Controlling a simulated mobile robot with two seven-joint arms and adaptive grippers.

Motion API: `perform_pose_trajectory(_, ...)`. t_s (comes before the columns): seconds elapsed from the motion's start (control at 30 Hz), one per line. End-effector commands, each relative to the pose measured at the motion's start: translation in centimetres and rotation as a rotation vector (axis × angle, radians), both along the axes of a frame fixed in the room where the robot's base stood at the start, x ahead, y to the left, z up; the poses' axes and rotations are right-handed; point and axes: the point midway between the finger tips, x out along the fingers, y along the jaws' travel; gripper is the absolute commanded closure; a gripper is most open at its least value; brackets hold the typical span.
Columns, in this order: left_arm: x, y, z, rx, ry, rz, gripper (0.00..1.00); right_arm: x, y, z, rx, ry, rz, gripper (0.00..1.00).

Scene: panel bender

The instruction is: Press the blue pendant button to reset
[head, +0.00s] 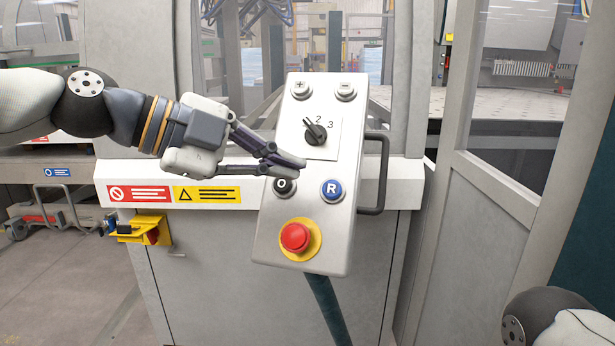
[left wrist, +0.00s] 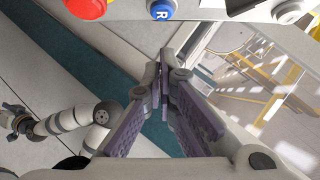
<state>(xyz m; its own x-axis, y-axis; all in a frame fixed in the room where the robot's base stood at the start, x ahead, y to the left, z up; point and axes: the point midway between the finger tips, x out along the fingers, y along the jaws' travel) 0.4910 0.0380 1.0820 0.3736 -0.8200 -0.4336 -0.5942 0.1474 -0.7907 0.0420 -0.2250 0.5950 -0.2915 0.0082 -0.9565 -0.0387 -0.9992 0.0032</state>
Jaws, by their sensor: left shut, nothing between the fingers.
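The grey pendant panel (head: 273,238) stands in the middle of the head view. Its round blue button (head: 332,190), marked R, is at the lower right, beside a black button (head: 283,187) marked O. The blue button also shows at the top of the left wrist view (left wrist: 160,9). My left gripper (head: 300,164) is shut and empty. In the head view its fingertips lie above and left of the blue button, near the black one. I cannot tell how far off the panel they are. In the head view my right gripper is out of sight; only part of that arm shows at lower right.
A red mushroom button (head: 295,237) on a yellow ring is below the blue button. A black rotary switch (head: 316,132) and two buttons are higher up. A dark handle (head: 384,175) sticks out on the panel's right side. Machine guards and windows stand behind.

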Motion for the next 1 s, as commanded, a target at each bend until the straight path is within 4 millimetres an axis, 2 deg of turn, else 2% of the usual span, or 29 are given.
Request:
perform_pose_trajectory(0.1,-0.7,1.7,1.1,-0.002,-0.005,0.002,1.0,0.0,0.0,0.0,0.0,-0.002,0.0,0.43)
perform_pose_trajectory(0.27,-1.2,2.7,1.6,-0.001,-0.003,0.0,1.0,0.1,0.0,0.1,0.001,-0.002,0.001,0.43)
perform_pose_trajectory(1.0,-1.3,2.8,1.7,-0.002,-0.004,-0.001,1.0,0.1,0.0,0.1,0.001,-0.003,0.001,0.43)
